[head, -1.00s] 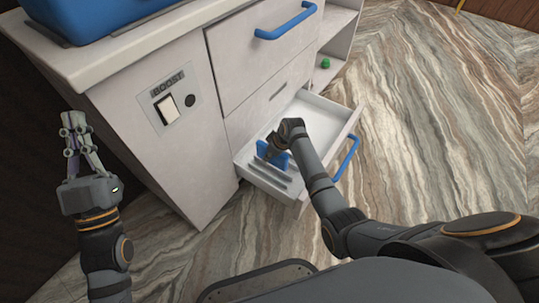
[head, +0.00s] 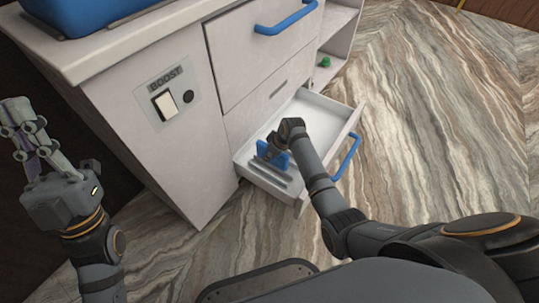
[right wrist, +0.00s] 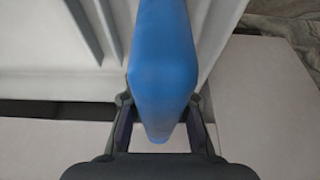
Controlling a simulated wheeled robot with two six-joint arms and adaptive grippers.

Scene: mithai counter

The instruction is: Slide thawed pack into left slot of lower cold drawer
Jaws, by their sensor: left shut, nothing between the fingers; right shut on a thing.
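The blue pack (head: 272,154) is upright inside the pulled-out lower drawer (head: 335,112), at the drawer's left end near the grey dividers (head: 268,173). My right gripper (head: 274,143) is shut on the pack from above. In the right wrist view, the blue pack (right wrist: 165,65) fills the space between the fingers of my right gripper (right wrist: 160,128), and the dividers (right wrist: 95,30) stand left of it with a gap. The pack's lower edge is hidden, so I cannot tell how deep it sits. My left gripper (head: 18,125) is shut and empty, left of the cabinet.
The white cabinet (head: 165,150) has a BOOST panel with a switch (head: 165,103). A closed upper drawer with a blue handle (head: 285,20) is above the open one. The lower drawer's blue handle (head: 346,157) juts out. A blue container (head: 80,15) stands on top.

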